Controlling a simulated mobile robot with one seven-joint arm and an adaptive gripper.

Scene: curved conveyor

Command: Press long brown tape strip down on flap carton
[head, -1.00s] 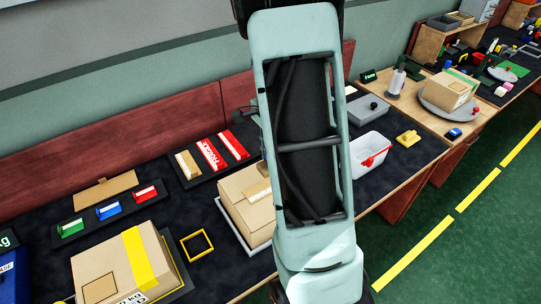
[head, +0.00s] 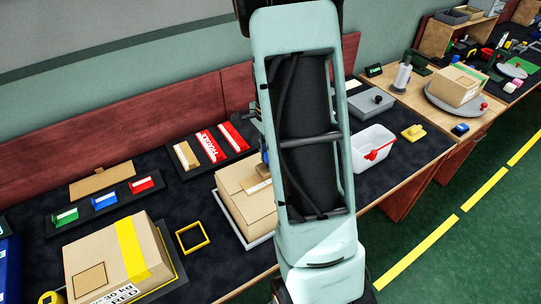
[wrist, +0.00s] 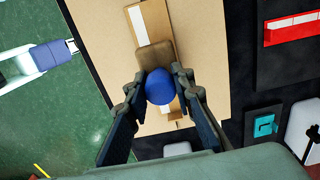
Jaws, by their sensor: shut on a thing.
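The flap carton (wrist: 95,45) fills much of the wrist view as a tan top; in the head view the carton (head: 238,190) sits partly behind my arm. My gripper (wrist: 160,88) is shut on a blue round knob (wrist: 159,87). A brown block (wrist: 154,56) shows at the knob, over the strip; whether it touches the strip I cannot tell. In the head view my arm hides my gripper.
A taped carton (head: 85,255) stands at the front left, with a yellow square frame (head: 193,237) beside it. Small coloured holders (head: 105,200) and a label tray (head: 212,148) lie behind. A white bin (head: 372,147) stands right of my arm. Green floor (head: 440,240) is clear at right.

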